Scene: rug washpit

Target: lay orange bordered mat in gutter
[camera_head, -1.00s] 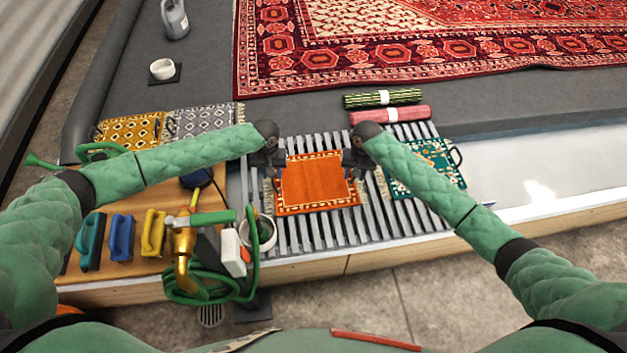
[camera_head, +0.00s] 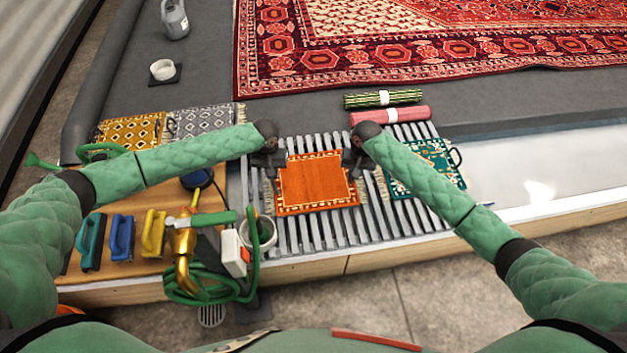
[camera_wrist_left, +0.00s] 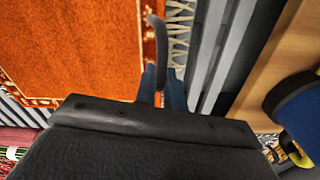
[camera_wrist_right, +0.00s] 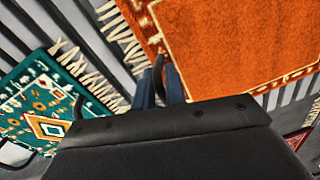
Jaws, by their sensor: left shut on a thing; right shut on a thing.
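The orange mat (camera_head: 317,184) with a patterned border and pale fringes lies spread flat, on or just above the grey slatted grate (camera_head: 300,240); I cannot tell if it touches. My left gripper (camera_head: 273,166) is at its left edge, shut on a dark loop handle, which shows in the left wrist view (camera_wrist_left: 158,48). My right gripper (camera_head: 353,163) is at its right edge, shut on the other dark loop (camera_wrist_right: 158,75). The mat also fills much of the left wrist view (camera_wrist_left: 75,45) and right wrist view (camera_wrist_right: 230,45). No part is named gutter in the pictures.
A teal mat (camera_head: 428,168) lies on the grate's right. Yellow (camera_head: 130,130) and grey (camera_head: 203,120) mats lie behind my left arm. Green (camera_head: 383,98) and red (camera_head: 390,114) rolls lie behind the grate. Brushes (camera_head: 121,237) and a hose (camera_head: 205,287) are front left.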

